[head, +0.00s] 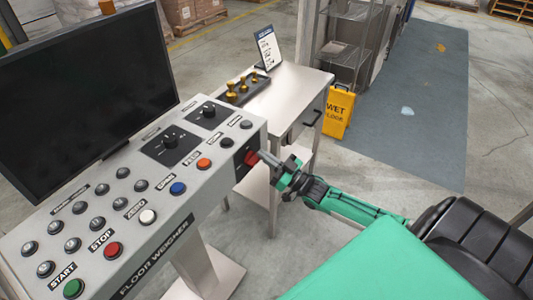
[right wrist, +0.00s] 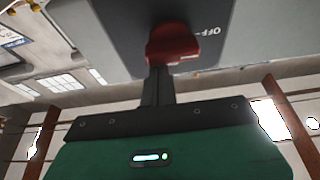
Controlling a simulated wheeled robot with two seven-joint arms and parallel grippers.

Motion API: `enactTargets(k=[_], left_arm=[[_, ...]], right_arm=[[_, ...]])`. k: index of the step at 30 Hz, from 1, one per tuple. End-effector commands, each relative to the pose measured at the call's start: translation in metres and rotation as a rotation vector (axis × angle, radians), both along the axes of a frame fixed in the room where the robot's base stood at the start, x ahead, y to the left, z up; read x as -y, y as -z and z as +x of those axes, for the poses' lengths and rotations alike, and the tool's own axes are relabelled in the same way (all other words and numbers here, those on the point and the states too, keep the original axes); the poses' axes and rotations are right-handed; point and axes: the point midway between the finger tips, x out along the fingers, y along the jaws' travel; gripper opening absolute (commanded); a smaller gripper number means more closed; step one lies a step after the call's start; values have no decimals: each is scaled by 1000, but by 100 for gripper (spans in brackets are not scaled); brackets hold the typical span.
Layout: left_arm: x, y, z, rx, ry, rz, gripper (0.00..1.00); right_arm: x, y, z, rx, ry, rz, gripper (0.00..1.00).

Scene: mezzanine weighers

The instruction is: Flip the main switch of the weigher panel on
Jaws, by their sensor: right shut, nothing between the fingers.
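The weigher panel (head: 150,190) is a light grey sloped console with buttons and dials, labelled FLOOR WEIGHER. Its main switch (head: 251,158) is a red handle on a dark plate at the panel's right end. In the right wrist view the red switch (right wrist: 172,42) stands on a grey plate, with the word OFF beside it. My right gripper (head: 264,156) is shut and empty, its fingertips at the red switch. The fingers (right wrist: 157,85) overlap the switch's lower edge in the right wrist view; I cannot tell whether they touch. My left gripper is not in view.
A dark monitor (head: 80,90) stands behind the panel. A steel table (head: 295,88) with brass weights (head: 238,88) and a sign (head: 268,48) is just beyond the panel's right end. The blue-grey mat (head: 425,90) is mostly clear.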

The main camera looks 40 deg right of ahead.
Motion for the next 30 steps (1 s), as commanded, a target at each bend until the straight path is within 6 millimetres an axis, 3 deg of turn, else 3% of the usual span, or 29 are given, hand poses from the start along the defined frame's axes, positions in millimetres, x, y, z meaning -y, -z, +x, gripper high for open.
enactTargets(k=[30], left_arm=[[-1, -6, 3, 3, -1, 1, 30]], right_arm=[[2, 2, 1, -48, 0, 117, 0]])
